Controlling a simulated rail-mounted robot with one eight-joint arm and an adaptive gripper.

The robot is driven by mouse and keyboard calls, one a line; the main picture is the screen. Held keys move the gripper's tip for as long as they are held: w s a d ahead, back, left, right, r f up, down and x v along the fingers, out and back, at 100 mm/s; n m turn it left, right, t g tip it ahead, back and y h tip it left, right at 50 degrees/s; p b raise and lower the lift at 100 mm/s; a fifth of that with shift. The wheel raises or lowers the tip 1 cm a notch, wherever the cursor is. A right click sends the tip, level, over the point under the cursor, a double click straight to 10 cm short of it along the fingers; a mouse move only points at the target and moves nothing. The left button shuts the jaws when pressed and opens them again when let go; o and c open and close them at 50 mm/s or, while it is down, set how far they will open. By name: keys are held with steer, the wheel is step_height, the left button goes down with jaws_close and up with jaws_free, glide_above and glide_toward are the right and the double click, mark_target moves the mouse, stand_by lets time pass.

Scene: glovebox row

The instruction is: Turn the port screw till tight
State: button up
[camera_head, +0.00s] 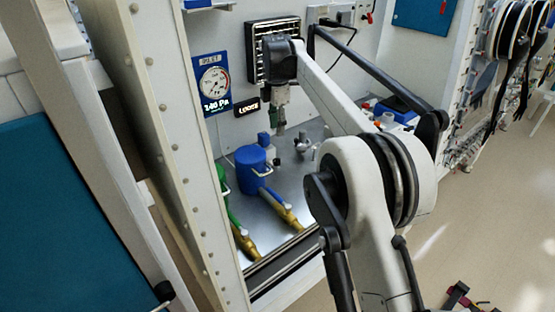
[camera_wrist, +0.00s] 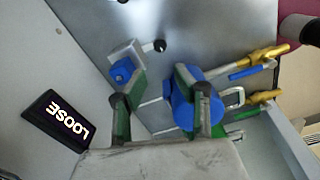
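The part that looks like the port screw is a small blue knob on a grey block (camera_wrist: 122,70), near the wall in the wrist view. In the head view a small blue knob (camera_head: 263,138) shows below the display, left of my gripper. A small dark display reads LOOSE (camera_head: 248,107); it also shows in the wrist view (camera_wrist: 60,120). My gripper (camera_wrist: 160,82) is open, with nothing between its fingers. The blue knob lies just beyond and left of the left finger, apparently apart from it. In the head view my gripper (camera_head: 278,126) hangs above the metal floor, pointing down.
A small metal fitting (camera_head: 302,143) stands further right. A gauge panel (camera_head: 213,84) reading 140 Pa hangs on the back wall. A frame post borders the left.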

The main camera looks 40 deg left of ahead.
mark_target(277, 160)
step_height(277, 160, down, 13)
steer(key=shift+f, duration=0.2)
stand_by(0.3)
steer(key=shift+c, duration=0.3)
jaws_close()
steer(key=shift+m, duration=0.3)
